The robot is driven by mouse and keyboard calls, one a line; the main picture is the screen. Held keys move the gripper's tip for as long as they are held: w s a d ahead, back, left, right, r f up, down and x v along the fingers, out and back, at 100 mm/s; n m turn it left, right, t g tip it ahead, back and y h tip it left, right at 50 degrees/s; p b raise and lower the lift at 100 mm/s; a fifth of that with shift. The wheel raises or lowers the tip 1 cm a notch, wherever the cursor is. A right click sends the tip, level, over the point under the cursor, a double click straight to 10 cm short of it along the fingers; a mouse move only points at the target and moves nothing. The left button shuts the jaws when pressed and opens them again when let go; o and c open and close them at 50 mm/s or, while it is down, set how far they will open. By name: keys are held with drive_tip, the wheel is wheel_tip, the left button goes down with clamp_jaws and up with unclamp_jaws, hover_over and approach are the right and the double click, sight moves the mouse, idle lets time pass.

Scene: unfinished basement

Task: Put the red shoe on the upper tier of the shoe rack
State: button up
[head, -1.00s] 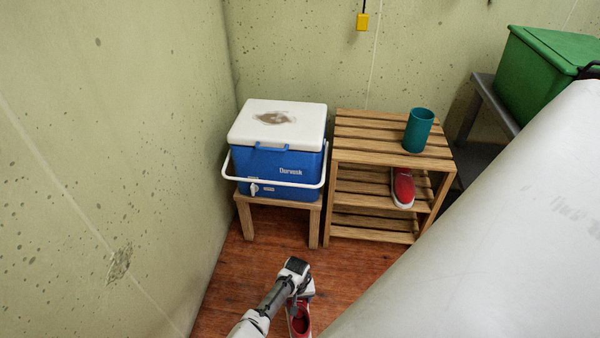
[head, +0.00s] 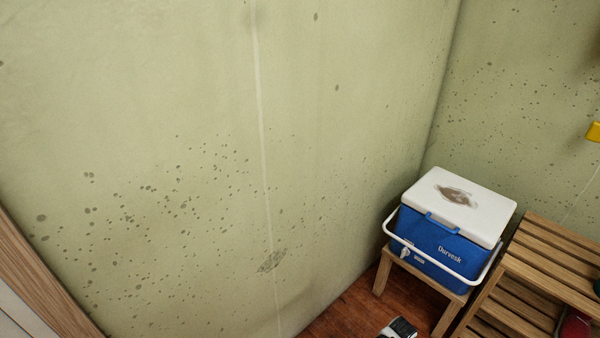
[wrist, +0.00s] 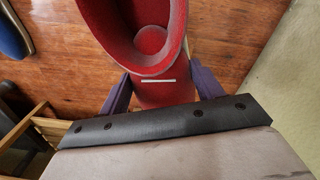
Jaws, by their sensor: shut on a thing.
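My gripper (wrist: 162,90) is shut on the red shoe (wrist: 178,30), with one finger on either side of it in the wrist view. The floor shows beyond the shoe. In the head view only the top of my gripper (head: 400,328) shows at the bottom edge, and the held shoe is out of frame. The wooden shoe rack (head: 545,262) is at the lower right, cut off by the frame; its slatted upper tier shows in part. Another red shoe (head: 574,326) shows in part on a tier below the top.
A blue cooler (head: 445,240) with a white lid stands on a small wooden stool (head: 445,320), close left of the rack. A speckled wall (head: 200,150) fills the left. In the wrist view, a dark blue object (wrist: 12,35) lies at top left and wooden slats (wrist: 28,125) show at lower left.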

drive_tip(key=w+a+r+n, duration=0.2)
drive_tip(key=a+r, duration=0.2)
drive_tip(key=a, duration=0.5)
drive_tip(key=w+a+r+n+p, duration=0.1)
drive_tip(key=a+r, duration=0.4)
drive_tip(key=a, duration=0.5)
drive_tip(key=w+a+r+n, duration=0.2)
drive_tip(key=w+a+r, duration=0.1)
drive_tip(key=a, duration=0.6)
drive_tip(key=shift+w+a+r+n, duration=0.15)
drive_tip(key=shift+w+r+n, duration=0.25)
drive_tip(key=shift+r, duration=0.45)
drive_tip(key=shift+s+a+f, duration=0.1)
